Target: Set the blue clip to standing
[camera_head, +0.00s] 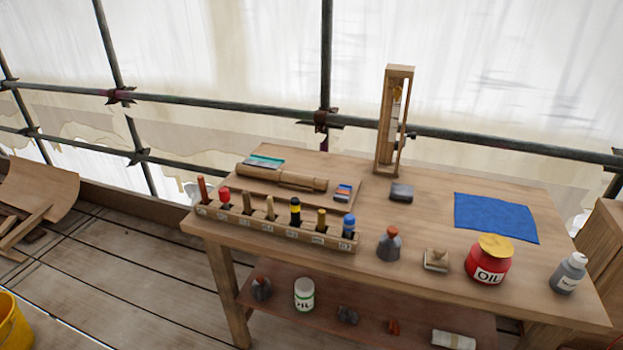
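No part of either gripper shows in the head view. I cannot tell for sure which thing is the blue clip. A small block with blue and red on it (343,192) lies on the workbench (430,215), right of a long wooden cylinder (283,178). A blue-topped item (349,225) stands upright in the right end slot of a wooden rack (275,229) along the front edge. The rack also holds several other upright tools with red, tan, black and yellow tops.
A tall wooden frame (383,130) stands at the bench's back. A blue cloth (495,217) lies at the right. A red oil can (488,261), a grey bottle (569,273) and a grey cone-shaped item (389,244) stand near the front. A lower shelf (375,308) holds more items.

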